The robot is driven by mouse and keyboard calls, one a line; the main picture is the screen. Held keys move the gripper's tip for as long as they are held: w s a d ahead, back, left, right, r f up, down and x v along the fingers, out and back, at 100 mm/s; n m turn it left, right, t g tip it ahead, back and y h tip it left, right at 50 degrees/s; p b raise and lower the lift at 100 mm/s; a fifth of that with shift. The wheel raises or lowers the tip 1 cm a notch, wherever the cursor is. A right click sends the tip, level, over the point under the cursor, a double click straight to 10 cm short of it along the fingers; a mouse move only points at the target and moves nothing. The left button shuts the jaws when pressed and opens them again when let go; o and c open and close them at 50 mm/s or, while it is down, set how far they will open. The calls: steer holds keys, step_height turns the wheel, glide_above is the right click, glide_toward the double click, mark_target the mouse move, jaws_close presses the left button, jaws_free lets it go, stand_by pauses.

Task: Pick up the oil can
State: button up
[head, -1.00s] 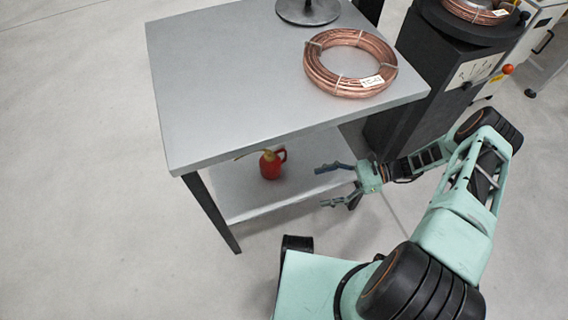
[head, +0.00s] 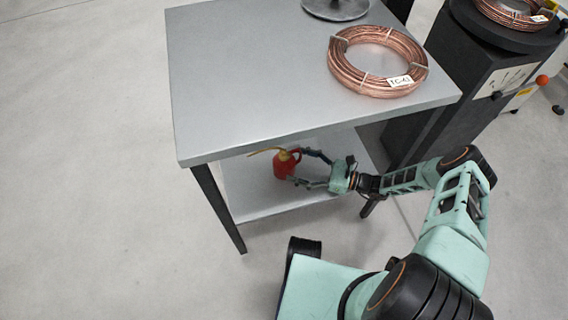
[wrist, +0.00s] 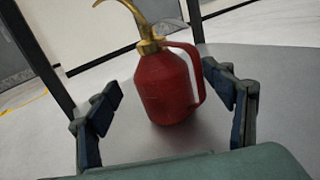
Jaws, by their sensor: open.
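The red oil can (head: 284,165) stands on the lower shelf (head: 256,203) of the grey table, near the front edge of the tabletop above it. Its thin brass spout points left in the head view. My gripper (head: 298,167) is open, with its fingers reaching in from the right at the can. In the wrist view the oil can (wrist: 166,86) is upright, with its brass top and red handle, between the two spread fingers of my gripper (wrist: 172,100). Gaps show on both sides there, wider on the left, and the handle is near the right finger.
The grey tabletop (head: 240,90) overhangs the shelf and my gripper. A copper tube coil (head: 347,73) and a round dark metal base (head: 336,8) sit on top. A black table leg (head: 218,207) stands front left. A dark machine (head: 463,90) stands right of the table.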

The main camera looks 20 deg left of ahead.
mark_target(285, 160)
steer(key=a, duration=0.4)
steer(key=shift+w+a, duration=0.1)
steer(key=shift+a, duration=0.3)
steer(key=shift+c, duration=0.6)
steer(key=c, duration=1.4)
